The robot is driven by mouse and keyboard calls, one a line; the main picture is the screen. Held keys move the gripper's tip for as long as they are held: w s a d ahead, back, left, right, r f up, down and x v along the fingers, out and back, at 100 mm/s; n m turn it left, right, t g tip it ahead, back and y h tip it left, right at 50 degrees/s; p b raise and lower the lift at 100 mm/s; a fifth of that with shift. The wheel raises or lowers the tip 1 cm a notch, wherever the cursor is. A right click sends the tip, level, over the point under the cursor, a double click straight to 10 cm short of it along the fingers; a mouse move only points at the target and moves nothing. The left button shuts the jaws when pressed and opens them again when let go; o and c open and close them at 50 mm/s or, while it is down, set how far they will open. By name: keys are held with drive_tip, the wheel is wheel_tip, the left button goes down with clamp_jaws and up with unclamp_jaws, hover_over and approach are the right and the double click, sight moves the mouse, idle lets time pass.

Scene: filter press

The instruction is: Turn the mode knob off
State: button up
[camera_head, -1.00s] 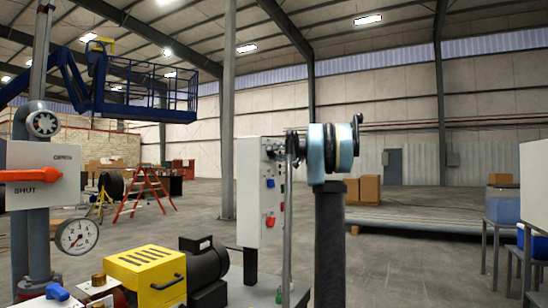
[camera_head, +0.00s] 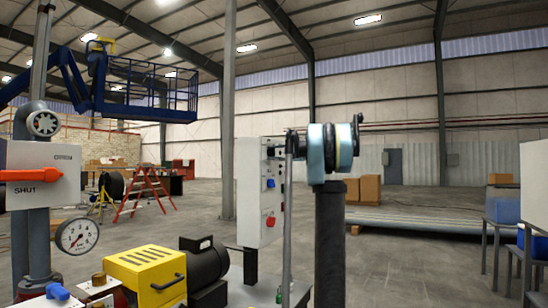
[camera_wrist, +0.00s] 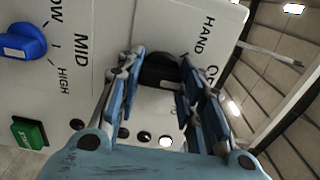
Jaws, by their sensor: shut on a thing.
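The mode knob (camera_wrist: 159,70) is a dark round knob on the white control panel, beside the label HAND and another label partly cut off that begins with O. My gripper (camera_wrist: 161,101) has its blue fingers closed around the knob in the wrist view. The fingers cover part of the knob, so its pointer position cannot be read. In the head view the white panel box (camera_head: 249,195) is seen at an angle, with my wrist to the right of its upper part. The fingertips and knob are hard to make out there.
A blue selector (camera_wrist: 22,42) marked MID and HIGH and a green button (camera_wrist: 29,132) sit on the same panel. A red knob (camera_head: 270,220) is low on the box. A yellow-covered machine (camera_head: 146,275), a gauge (camera_head: 77,236) and a valve box (camera_head: 42,174) stand left.

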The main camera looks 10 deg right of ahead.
drive_tip(key=shift+f, duration=0.15)
drive_tip(key=o, duration=1.1)
drive_tip(key=shift+w+d, duration=0.1)
drive_tip(key=shift+c, duration=0.2)
drive_tip(key=v, duration=1.2)
drive_tip(key=shift+f, duration=0.1)
